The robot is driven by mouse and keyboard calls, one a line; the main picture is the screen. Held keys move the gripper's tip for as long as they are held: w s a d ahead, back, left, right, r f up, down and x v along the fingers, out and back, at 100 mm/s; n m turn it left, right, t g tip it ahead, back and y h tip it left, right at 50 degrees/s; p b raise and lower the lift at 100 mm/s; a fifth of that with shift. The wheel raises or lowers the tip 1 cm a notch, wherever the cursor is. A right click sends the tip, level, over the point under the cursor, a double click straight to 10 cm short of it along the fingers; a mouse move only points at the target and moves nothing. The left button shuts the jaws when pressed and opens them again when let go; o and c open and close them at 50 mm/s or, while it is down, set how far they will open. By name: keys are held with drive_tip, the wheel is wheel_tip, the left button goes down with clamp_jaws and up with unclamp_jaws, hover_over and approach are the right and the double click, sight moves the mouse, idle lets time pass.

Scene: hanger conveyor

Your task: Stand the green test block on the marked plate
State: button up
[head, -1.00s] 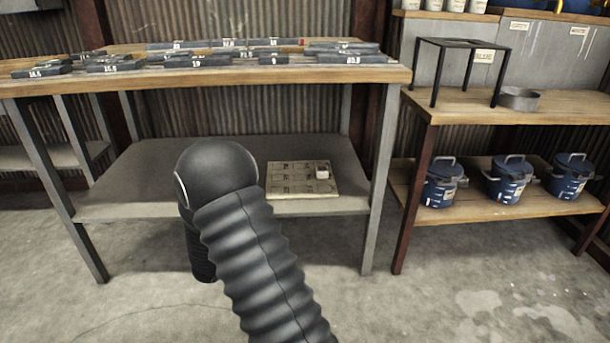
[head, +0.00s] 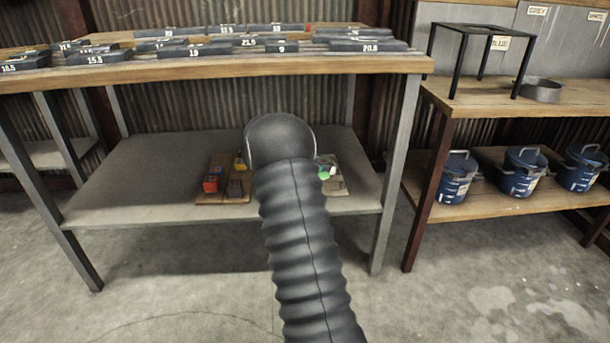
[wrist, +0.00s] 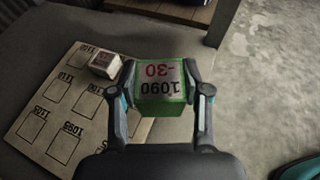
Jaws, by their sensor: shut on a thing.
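The green test block (wrist: 161,109) has a white top label reading 1090 and -30, upside down in the wrist view. My gripper (wrist: 160,80) is shut on it, one finger on each side. The pale marked plate (wrist: 62,108) lies on the lower shelf to its left, with labelled squares. A white block with red marking (wrist: 104,65) stands on the plate near its right edge. The held block appears above the plate's right edge; its height is unclear. In the head view my arm hides the gripper and most of the plate (head: 338,187); a bit of green shows beside it.
A brown board (head: 218,197) with red, yellow and dark blocks sits on the lower shelf (head: 140,190), left of my arm. The bench top (head: 200,75) overhangs it, with metal legs at the corners. Blue pots (head: 522,170) stand on the right rack.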

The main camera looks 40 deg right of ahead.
drive_tip(key=w+f, duration=0.1)
drive_tip(key=w, duration=0.1)
drive_tip(key=w+f, duration=0.2)
drive_tip(key=w, duration=0.1)
drive_tip(key=w+d+f, duration=0.1)
drive_tip(key=w, duration=0.1)
drive_tip(key=shift+w+f, duration=0.2)
drive_tip(key=shift+f, duration=0.1)
drive_tip(key=shift+f+b, duration=0.5)
drive_tip(key=shift+f, duration=1.4)
drive_tip(key=shift+f, duration=0.25)
drive_tip(key=o, duration=1.3)
